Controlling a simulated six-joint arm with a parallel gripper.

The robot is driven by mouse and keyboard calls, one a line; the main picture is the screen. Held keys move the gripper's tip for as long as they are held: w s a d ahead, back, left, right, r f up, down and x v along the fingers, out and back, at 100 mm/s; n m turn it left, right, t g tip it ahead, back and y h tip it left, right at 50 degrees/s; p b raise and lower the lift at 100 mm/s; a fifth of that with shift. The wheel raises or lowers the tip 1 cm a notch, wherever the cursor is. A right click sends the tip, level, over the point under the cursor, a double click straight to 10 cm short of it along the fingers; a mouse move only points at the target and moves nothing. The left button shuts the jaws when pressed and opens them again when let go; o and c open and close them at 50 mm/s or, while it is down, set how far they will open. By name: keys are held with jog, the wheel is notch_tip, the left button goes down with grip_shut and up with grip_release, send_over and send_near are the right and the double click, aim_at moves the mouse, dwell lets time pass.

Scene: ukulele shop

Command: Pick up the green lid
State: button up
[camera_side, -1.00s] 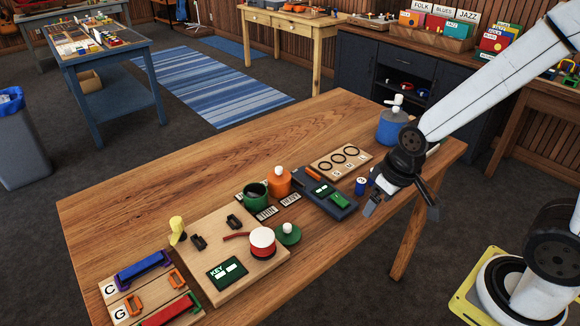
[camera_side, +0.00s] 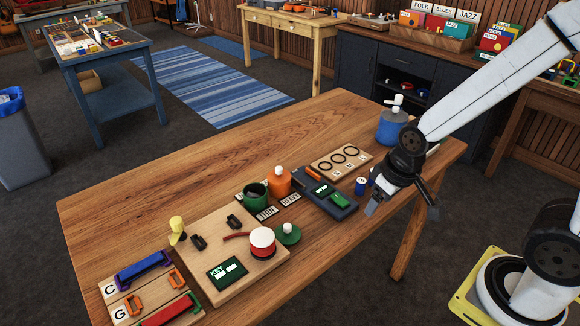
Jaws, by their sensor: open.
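The green lid (camera_side: 288,235) is a flat round disc with a white knob on top. It lies beside the red and white spool (camera_side: 262,243), at the right edge of the wooden board. A green cup (camera_side: 255,194) stands open behind it, next to an orange jar with a white knob (camera_side: 279,181). My gripper (camera_side: 402,209) is open and empty. It hangs at the right front edge of the table, well to the right of the lid.
A board with three rings (camera_side: 341,160) and a blue pot (camera_side: 392,126) stand farther back. The table's left rear (camera_side: 150,190) is clear.

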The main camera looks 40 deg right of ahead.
jog(key=m+g, duration=0.3)
jog(key=m, duration=0.6)
send_over(287, 225)
notch_tip(287, 225, down, 6)
jog(key=shift+w+f, duration=0.1)
jog(key=shift+f, duration=1.25)
jog(key=shift+f, duration=0.1)
jog(key=shift+s+f, duration=0.2)
jog(key=shift+f, duration=2.3)
